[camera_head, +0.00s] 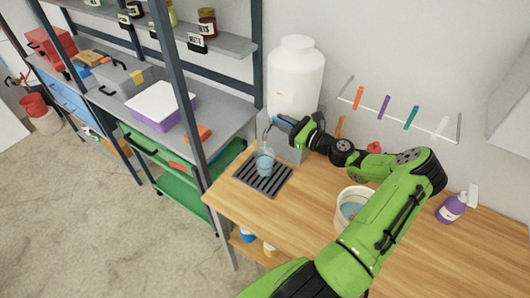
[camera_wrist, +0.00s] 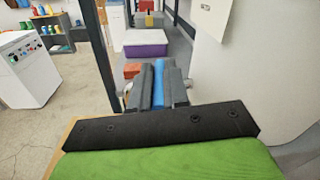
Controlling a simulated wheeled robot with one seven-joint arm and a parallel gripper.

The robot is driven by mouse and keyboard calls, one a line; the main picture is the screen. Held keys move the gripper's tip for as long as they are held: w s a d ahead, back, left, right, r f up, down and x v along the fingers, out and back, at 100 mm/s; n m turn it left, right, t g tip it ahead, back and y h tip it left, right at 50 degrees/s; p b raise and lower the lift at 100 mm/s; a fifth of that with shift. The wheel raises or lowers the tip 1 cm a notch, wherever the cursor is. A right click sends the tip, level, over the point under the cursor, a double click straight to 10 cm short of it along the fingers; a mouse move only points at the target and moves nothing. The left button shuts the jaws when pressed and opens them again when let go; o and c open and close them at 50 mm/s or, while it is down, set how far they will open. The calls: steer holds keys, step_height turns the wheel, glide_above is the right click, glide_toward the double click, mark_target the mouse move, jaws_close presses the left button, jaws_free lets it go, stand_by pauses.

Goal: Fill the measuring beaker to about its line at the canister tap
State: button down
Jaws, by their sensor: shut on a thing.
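The white canister (camera_head: 295,75) stands against the wall at the back of the wooden counter. My gripper (camera_head: 287,121) is at the front of the canister, shut on the blue tap lever (camera_head: 279,117). In the wrist view the blue lever (camera_wrist: 158,82) shows between the two grey fingers (camera_wrist: 158,92). The clear measuring beaker (camera_head: 265,164) stands upright on the dark slatted drip tray (camera_head: 243,172), below the tap spout. It holds pale blue water. Its line is too small to make out, and I cannot tell clearly whether water is running.
A white bucket (camera_head: 342,211) with bluish contents stands on the counter, partly behind my arm. A purple bottle (camera_head: 452,208) stands at the right. A wall rack (camera_head: 400,113) holds coloured items. Metal shelving with a purple box (camera_head: 164,115) is at the left.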

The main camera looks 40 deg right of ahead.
stand_by(0.4)
steer(key=shift+w+d+n+y+b, duration=0.1)
steer(key=shift+d+n+y+b, duration=0.15)
steer(key=shift+n+y, duration=0.35)
steer(key=shift+n+g+y, duration=0.3)
steer(key=shift+g+y, duration=0.1)
steer(key=shift+y, duration=0.3)
steer(key=c, duration=1)
jaws_free()
steer(key=shift+w, duration=0.1)
steer(key=b+v, duration=0.1)
steer(key=v, duration=1.5)
steer(key=shift+a, duration=0.1)
